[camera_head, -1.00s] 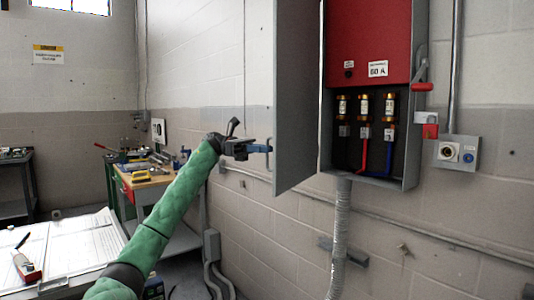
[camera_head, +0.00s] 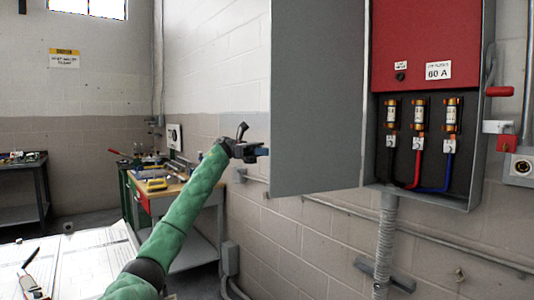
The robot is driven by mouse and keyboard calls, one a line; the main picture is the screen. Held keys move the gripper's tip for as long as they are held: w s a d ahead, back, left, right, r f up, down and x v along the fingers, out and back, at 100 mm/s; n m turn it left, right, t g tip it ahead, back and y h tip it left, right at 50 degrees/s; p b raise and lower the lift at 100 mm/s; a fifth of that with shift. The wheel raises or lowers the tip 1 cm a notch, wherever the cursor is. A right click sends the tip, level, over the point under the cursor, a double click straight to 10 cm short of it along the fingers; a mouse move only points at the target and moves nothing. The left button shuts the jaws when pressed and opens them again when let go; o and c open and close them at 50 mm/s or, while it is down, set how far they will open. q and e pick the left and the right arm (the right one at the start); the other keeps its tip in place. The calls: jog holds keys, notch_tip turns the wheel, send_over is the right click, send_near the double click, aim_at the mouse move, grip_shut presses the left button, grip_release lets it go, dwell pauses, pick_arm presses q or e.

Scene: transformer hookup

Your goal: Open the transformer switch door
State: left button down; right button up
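The transformer switch box (camera_head: 426,100) is on the wall at the right. Its grey door (camera_head: 315,100) stands swung open to the left, and the inside shows a red panel and several fuses with black, red and blue cables. My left gripper (camera_head: 262,151) is at the door's left edge, low down. Its fingertips reach the edge, but I cannot tell whether they touch the door or a handle hidden behind it. How far the fingers are apart is too small to tell.
A red-handled lever (camera_head: 500,91) is on the box's right side, with a grey socket box (camera_head: 520,168) beside it. A conduit (camera_head: 386,240) runs down below. A workbench with tools (camera_head: 165,186) stands behind my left arm. A table with papers (camera_head: 100,262) is at the lower left.

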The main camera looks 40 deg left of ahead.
pick_arm(q)
jog(key=shift+w+d+f, duration=0.2)
jog(key=shift+w+d, duration=0.05)
pick_arm(e)
jog(key=shift+w+r, duration=0.15)
jog(key=shift+r, duration=0.15)
pick_arm(q)
jog(key=c, duration=1.9)
grip_release()
jog(key=o, duration=0.4)
jog(key=shift+w+d, duration=0.3)
jog(key=shift+d, duration=0.1)
jog(key=shift+w+d+f, duration=0.1)
jog(key=shift+w+d, duration=0.05)
jog(key=shift+w, duration=0.1)
jog(key=shift+s+a+b, duration=0.1)
jog(key=shift+s+a, duration=0.15)
jog(key=shift+a, duration=1.15)
jog(key=shift+s+a+b, duration=0.15)
jog(key=shift+s+a, duration=0.15)
jog(key=shift+a, duration=1.1)
jog(key=shift+s+a+b, duration=0.1)
jog(key=shift+s+a, duration=0.15)
jog(key=shift+a, duration=1.15)
pick_arm(e)
jog(key=shift+d+f, duration=0.15)
jog(key=shift+f, duration=1.6)
jog(key=shift+s, duration=0.2)
